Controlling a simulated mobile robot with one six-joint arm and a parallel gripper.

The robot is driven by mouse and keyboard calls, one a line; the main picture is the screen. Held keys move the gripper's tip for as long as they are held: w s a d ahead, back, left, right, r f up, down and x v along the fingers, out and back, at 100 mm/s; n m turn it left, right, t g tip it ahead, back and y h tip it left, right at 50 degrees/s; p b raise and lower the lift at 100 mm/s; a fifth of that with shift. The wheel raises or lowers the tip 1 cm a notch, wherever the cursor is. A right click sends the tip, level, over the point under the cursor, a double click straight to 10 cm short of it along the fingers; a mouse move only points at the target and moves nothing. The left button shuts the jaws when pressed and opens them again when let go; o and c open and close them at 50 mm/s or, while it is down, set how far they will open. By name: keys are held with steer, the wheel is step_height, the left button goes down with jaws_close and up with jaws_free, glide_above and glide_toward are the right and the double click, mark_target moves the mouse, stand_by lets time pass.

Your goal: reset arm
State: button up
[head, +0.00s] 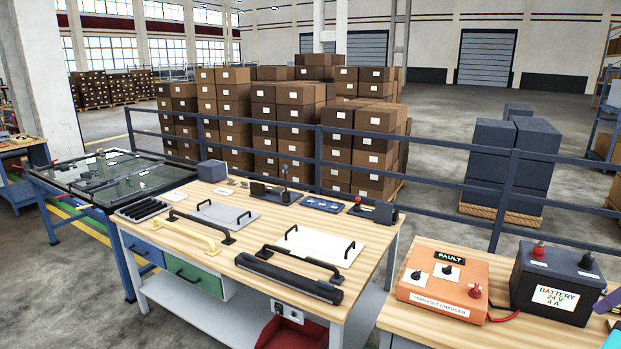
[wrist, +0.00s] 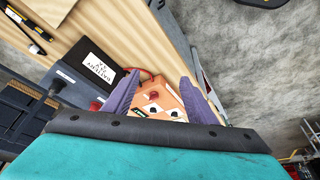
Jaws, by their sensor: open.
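My gripper (wrist: 160,77) shows in the wrist view with its two purple fingers spread apart and nothing between them. Beyond the fingers is the orange charger box (wrist: 160,102), partly hidden by my gripper. The charger (head: 440,284) stands on the right bench with a lit FAULT sign. The dark battery (head: 556,283) with red and black terminals stands to its right, and it also shows in the wrist view (wrist: 84,72).
A wooden workbench (head: 390,232) holds handles, plates and small parts. A glass-topped table (head: 165,182) stands at left. A blue railing (head: 437,143) runs behind the benches, with stacked cartons (head: 270,115) and dark crates (head: 507,155) beyond. Open concrete floor lies behind.

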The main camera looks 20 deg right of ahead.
steer(key=w+a+f+n+y+b, duration=0.1)
steer(key=w+a+f, duration=0.45)
steer(key=w, duration=0.25)
steer(key=w+a+f+n+g+y+b, duration=0.1)
steer(key=w+a+f+n+y, duration=0.1)
steer(key=w+a+f, duration=0.35)
steer(key=w+a+f+n+y+b, duration=0.1)
steer(key=w+a+f, duration=0.2)
steer(key=w+f, duration=0.55)
steer(key=w+a+f+n+g+y+b, duration=0.15)
steer(key=w+a+f, duration=0.35)
steer(key=a+f, duration=0.55)
steer(key=w+a+f+n+g+y+b, duration=0.1)
steer(key=w+a+f+n+g, duration=0.3)
steer(key=a+f, duration=0.7)
steer(key=s+a+f+m+g+h+b, duration=0.1)
steer(key=s+a+f+g, duration=0.15)
steer(key=a+f, duration=0.8)
steer(key=s+a+f+m+g+h+b, duration=0.1)
steer(key=s+a+f, duration=0.45)
steer(key=a, duration=0.75)
steer(key=s+a+f+m+h+b, duration=0.1)
steer(key=s+a+f+m+h, duration=0.1)
steer(key=s+f, duration=0.5)
steer(key=s+a+f+m+h+b, duration=0.1)
steer(key=s+a+f+m, duration=0.3)
steer(key=s+f, duration=0.4)
steer(key=shift+s+a+f+m+h, duration=0.25)
steer(key=shift+s+a+m+h, duration=0.1)
steer(key=shift+a+h, duration=0.25)
